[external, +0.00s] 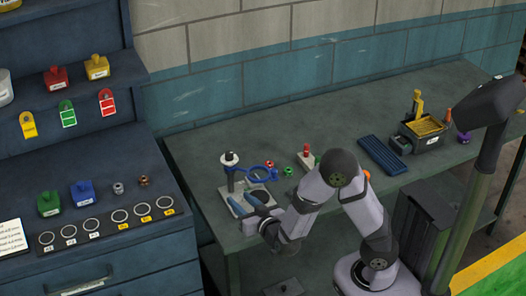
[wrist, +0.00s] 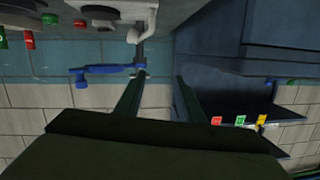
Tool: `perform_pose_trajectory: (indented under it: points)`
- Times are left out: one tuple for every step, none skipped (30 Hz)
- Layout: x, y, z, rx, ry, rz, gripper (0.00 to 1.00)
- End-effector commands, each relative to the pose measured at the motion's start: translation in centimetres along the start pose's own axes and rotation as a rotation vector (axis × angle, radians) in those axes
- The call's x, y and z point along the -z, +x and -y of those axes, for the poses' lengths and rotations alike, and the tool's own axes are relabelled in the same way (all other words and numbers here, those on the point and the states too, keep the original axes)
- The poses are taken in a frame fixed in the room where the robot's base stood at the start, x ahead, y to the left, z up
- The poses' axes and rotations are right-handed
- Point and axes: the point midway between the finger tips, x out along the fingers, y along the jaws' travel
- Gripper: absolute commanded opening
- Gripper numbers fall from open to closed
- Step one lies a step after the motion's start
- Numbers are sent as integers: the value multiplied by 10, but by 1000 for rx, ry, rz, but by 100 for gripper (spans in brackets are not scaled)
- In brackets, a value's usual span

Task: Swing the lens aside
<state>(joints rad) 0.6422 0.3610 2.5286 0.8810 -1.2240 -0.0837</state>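The lens is a blue ring on a blue arm (external: 257,174), carried by an upright dark post with a white knob (external: 229,158). The post stands on a pale base plate (external: 239,197) on the bench. In the wrist view, which is upside down, the blue lens arm (wrist: 100,70) is seen edge-on, left of the fingers, with the post behind the left fingertip. My gripper (external: 248,206) is low at the front of the base plate, below the lens in the external picture. Its fingers (wrist: 160,80) stand apart with nothing visible between them. Contact with the post cannot be told.
Green, red and purple small parts (external: 288,171) lie right of the lens. A blue ribbed tray (external: 384,156) and a dark box of tools (external: 422,132) are further right. A blue cabinet (external: 110,190) with tags and rings stands left. The back middle of the bench is clear.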

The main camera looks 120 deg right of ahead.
Motion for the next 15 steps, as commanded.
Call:
perform_pose_trajectory:
  points:
    - [8, 7, -29, -86, -6, -73, 35]
    - [16, 8, -43, -131, -10, -117, 35]
    - [25, 8, -61, -187, -19, -170, 35]
    - [32, 7, -73, -226, -28, -208, 35]
    - [38, 6, -84, -262, -37, -241, 35]
    - [46, 4, -98, -308, -52, -278, 35]
    - [52, 3, -110, -341, -65, -300, 35]
    - [57, 3, -118, -362, -76, -306, 35]
    - [58, 5, -123, -368, -82, -296, 35]
    - [57, 7, -125, -367, -82, -283, 35]
    - [55, 8, -127, -366, -84, -273, 35]
    - [52, 11, -128, -362, -82, -256, 35]
    - [50, 12, -130, -361, -82, -246, 35]
    - [48, 13, -131, -359, -83, -237, 35]
    - [46, 15, -132, -356, -82, -225, 35]
